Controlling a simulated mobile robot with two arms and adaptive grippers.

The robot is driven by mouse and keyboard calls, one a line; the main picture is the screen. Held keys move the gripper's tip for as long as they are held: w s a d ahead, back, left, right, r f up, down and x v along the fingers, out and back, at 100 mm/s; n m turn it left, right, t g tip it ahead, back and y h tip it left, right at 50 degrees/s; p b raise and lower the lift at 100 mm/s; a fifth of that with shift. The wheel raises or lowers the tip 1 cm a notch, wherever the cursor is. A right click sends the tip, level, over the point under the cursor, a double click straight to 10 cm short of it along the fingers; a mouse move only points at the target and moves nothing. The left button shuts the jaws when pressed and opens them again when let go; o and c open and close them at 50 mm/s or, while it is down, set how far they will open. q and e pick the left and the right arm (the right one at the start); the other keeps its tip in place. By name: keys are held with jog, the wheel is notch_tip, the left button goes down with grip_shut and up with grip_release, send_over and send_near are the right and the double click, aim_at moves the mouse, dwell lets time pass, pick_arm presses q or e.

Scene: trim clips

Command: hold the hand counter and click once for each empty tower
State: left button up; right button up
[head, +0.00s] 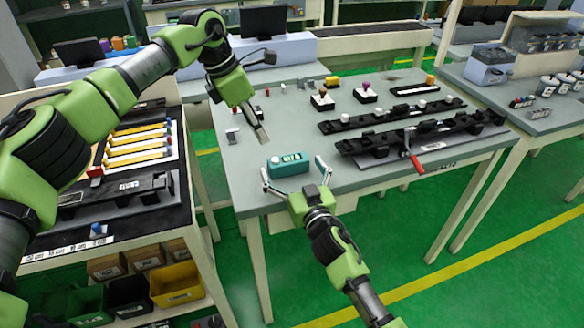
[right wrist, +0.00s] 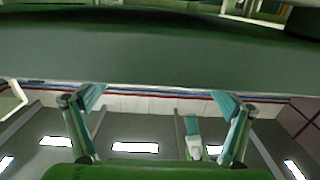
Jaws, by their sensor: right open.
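The teal hand counter (head: 288,169) stands near the front edge of the grey table (head: 240,180), with a small display on its face. My right gripper (head: 293,170) is open at that edge, one finger on each side of the counter. Its spread fingers show in the right wrist view (right wrist: 160,102); I cannot make out the counter there. My left gripper (head: 264,138) is above and slightly behind the counter, apart from it, pointing down. Its fingers look together as one narrow bar, with nothing visible between them. I cannot tell which things are the towers.
Black rails (head: 395,115) with clips lie on the table's right half, near a red-handled tool (head: 413,155). Small black blocks with knobs (head: 322,99) (head: 366,94) stand farther back. A rack with yellow strips (head: 140,146) is at left. The tabletop between counter and rails is clear.

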jog(key=c, duration=1.3)
pick_arm(q)
grip_shut()
pick_arm(e)
jog(key=shift+o, duration=0.2)
